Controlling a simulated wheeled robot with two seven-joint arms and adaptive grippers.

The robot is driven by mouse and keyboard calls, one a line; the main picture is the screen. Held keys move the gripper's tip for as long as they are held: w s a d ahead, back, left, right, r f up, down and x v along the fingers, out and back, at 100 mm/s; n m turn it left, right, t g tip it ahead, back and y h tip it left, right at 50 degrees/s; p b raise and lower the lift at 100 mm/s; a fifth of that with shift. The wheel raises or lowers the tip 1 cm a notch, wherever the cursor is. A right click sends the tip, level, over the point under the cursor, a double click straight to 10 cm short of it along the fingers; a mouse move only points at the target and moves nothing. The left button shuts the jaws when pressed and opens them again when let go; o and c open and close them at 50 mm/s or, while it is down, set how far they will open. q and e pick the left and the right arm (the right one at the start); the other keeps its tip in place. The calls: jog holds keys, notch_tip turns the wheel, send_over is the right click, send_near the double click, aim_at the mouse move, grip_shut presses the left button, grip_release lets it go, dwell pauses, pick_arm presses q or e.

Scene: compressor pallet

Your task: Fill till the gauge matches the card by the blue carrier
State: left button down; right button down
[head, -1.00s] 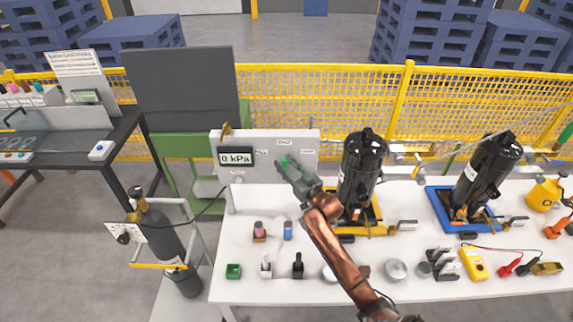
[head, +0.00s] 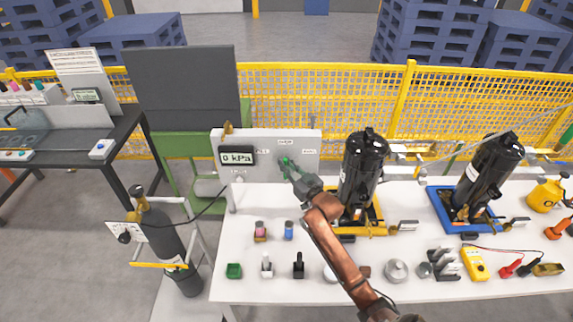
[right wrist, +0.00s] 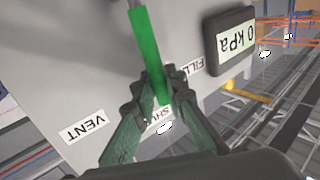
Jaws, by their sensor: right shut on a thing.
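The gauge (head: 236,158) on the grey panel (head: 222,138) reads 0 kPa; it also shows in the right wrist view (right wrist: 236,40). A green lever (right wrist: 150,55) on the panel points to the SHUT label (right wrist: 160,117), between FILL (right wrist: 190,76) and VENT (right wrist: 84,130). My right gripper (right wrist: 160,85) is shut on the lever near its free end; in the head view the gripper (head: 287,166) covers part of it. My left gripper is not in view.
Small parts and a yellow meter (head: 473,264) lie along the white table's (head: 222,290) front. A dark gas cylinder (head: 165,240) stands left of the table.

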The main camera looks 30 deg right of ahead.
jog(key=shift+d, duration=0.25)
jog(key=shift+a, duration=0.2)
jog(key=shift+w+a+p, duration=0.1)
jog(key=shift+a+p, duration=0.1)
jog(key=shift+p, duration=0.35)
jog(key=w+a+n+g+p, duration=0.1)
jog(key=p, duration=0.2)
jog(key=a+n+g+p, duration=0.1)
jog(key=a+n+p, duration=0.1)
jog(key=p, duration=0.1)
jog(key=w+a+f+n+g+h+p, duration=0.1)
jog(key=p, duration=0.2)
jog(key=shift+w+a+n, duration=0.2)
jog(key=shift+w+n, duration=0.1)
jog(key=shift+w, duration=0.05)
jog(key=shift+w+a+f+n+g+h+p, duration=0.2)
jog(key=shift+a+f+n+g+p, duration=0.1)
jog(key=shift+f+n+g+p, duration=0.1)
jog(key=shift+w+a+f+n+g+h+p, duration=0.2)
jog(key=shift+a+f+n+g+p, duration=0.1)
jog(key=shift+f+p, duration=0.1)
jog(key=shift+w+a+f+n+g+h+p, duration=0.15)
jog(key=shift+a+f+n+g+h+p, duration=0.15)
jog(key=shift+a+f+n+g+p, duration=0.15)
jog(key=shift+f, duration=0.2)
